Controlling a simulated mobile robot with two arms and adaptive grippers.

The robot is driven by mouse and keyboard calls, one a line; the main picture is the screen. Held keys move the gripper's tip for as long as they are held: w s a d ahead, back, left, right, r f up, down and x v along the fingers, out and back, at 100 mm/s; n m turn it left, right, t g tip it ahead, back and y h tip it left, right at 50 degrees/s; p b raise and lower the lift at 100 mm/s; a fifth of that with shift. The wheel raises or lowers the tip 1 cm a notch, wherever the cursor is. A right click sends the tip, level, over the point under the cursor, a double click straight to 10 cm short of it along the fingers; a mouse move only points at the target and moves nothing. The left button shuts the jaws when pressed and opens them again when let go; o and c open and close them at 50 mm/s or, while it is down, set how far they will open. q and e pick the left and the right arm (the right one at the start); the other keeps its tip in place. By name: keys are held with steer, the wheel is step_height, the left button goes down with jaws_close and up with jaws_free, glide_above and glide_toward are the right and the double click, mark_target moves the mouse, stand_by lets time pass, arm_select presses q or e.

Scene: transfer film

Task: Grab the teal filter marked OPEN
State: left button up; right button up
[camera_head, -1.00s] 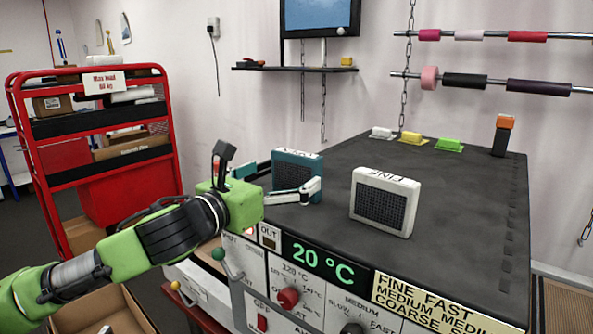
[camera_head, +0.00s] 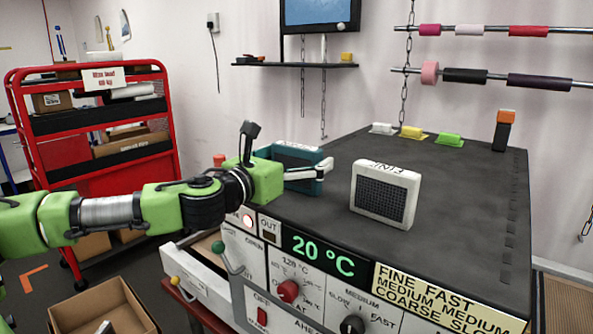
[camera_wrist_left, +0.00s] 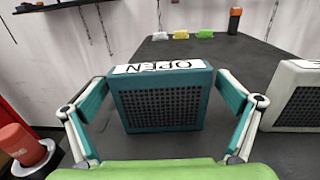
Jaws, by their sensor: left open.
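The teal filter (camera_head: 297,153) stands upright at the left end of the dark machine top. In the left wrist view the teal filter (camera_wrist_left: 160,103) faces me, with a dark mesh front and a white OPEN label on its top edge. My left gripper (camera_head: 290,166) is open around it. In the wrist view the fingers of my left gripper (camera_wrist_left: 160,92) are on its left and right sides, with small gaps visible. In the head view the gripper hides part of the filter. My right gripper is not in view.
A white filter marked FINE (camera_head: 385,195) stands to the right, also in the wrist view (camera_wrist_left: 300,98). White, yellow and green clips (camera_head: 449,139) and an orange-topped block (camera_head: 503,130) are at the back. A red cylinder (camera_wrist_left: 20,145) is left of the gripper. The machine's right side is clear.

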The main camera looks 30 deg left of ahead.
arm_select(q)
steer(key=c, duration=1.2)
steer(key=shift+r, duration=0.15)
